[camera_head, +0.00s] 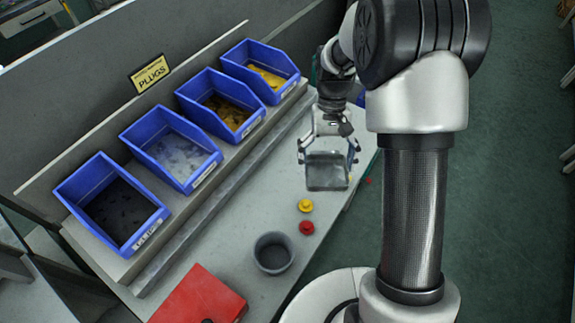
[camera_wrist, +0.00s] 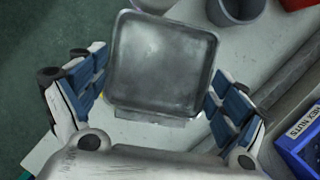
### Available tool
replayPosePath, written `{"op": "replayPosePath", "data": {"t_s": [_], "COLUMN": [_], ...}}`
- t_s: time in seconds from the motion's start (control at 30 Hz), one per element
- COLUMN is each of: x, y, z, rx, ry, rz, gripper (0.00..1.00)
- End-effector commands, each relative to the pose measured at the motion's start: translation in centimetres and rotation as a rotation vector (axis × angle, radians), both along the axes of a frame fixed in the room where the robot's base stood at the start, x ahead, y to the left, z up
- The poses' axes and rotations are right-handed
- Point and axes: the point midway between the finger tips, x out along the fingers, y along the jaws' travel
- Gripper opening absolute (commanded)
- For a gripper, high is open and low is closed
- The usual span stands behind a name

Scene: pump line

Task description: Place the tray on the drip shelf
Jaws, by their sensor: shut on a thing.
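A square grey metal tray (camera_head: 327,173) with a raised rim is held between the fingers of my gripper (camera_head: 327,152), over the right edge of the grey bench. In the wrist view the tray (camera_wrist: 163,62) lies between the two blue-padded fingers of my gripper (camera_wrist: 158,88), its flat inside empty. My gripper is shut on the tray near its closer side; the exact contact is hard to see. I cannot pick out a drip shelf in either view.
Several blue bins (camera_head: 128,247) stand on a raised ledge along the back, by a PLUGS sign (camera_head: 146,73). A yellow plug (camera_head: 305,205), a red plug (camera_head: 307,228), a grey cup (camera_head: 273,252) and a red box (camera_head: 199,297) occupy the front of the bench (camera_head: 222,235).

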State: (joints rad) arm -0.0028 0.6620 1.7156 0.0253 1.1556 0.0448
Motion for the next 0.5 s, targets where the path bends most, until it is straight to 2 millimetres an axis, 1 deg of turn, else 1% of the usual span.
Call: {"op": "replayPosePath", "data": {"t_s": [0.07,0.17,0.27,0.33,0.37,0.4,0.47,0.5], "x": [0.1,0.5,1.2,1.8,2.1,2.5,3.0,3.3], "y": [1.3,3.6,6.2,7.8,8.3,8.9,9.6,9.9], "z": [0.1,0.1,0.4,0.7,0.9,1.1,1.4,1.6], "rx": [0.0,0.001,0.002,0.003,0.003,0.002,0.002,0.001], "ry": [0.002,0.002,0.003,0.004,0.003,0.002,0.003,0.003], "rz": [-0.096,-0.313,-0.607,-0.836,-0.938,-1.078,-1.284,-1.42], "gripper": [0.63,0.63,0.63,0.63,0.63,0.63,0.63,0.63]}}
